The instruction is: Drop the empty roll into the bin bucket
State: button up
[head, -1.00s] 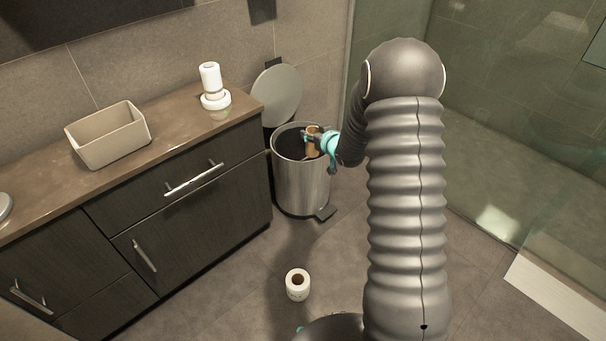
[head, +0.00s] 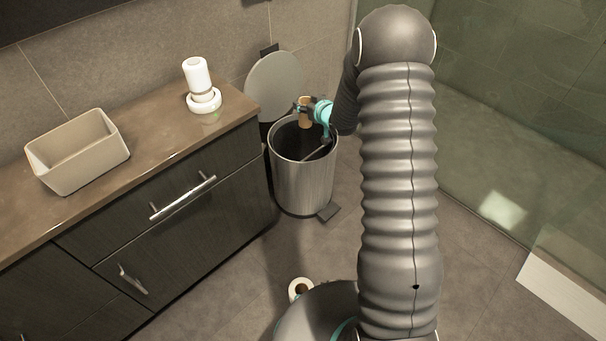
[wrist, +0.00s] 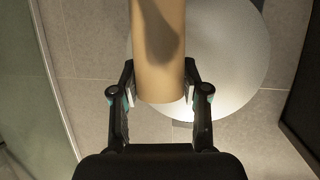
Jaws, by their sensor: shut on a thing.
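The empty roll (head: 305,112) is a tan cardboard tube. My gripper (head: 308,110) is shut on it, with a finger on each side of the tube. The wrist view shows the roll (wrist: 160,60) between the fingertips (wrist: 160,92). The bin bucket (head: 302,185) is a round metal pedal bin on the floor, with its open mouth facing up. In the head view the roll appears at the back of the bin's mouth, in front of the raised round lid (head: 272,85). The lid (wrist: 235,75) also shows behind the roll in the wrist view.
A wooden vanity counter (head: 150,150) stands left of the bin. It carries a beige box (head: 78,165) and a white dispenser (head: 198,80). A white paper roll (head: 299,289) is on the floor. Glass shower panels stand at the right.

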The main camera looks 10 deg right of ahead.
notch_tip(320, 180, down, 5)
jog(key=shift+r+b, duration=0.2)
jog(key=shift+b, duration=0.8)
jog(key=o, duration=0.8)
jog(key=v, duration=1.2)
jog(key=shift+a, duration=0.1)
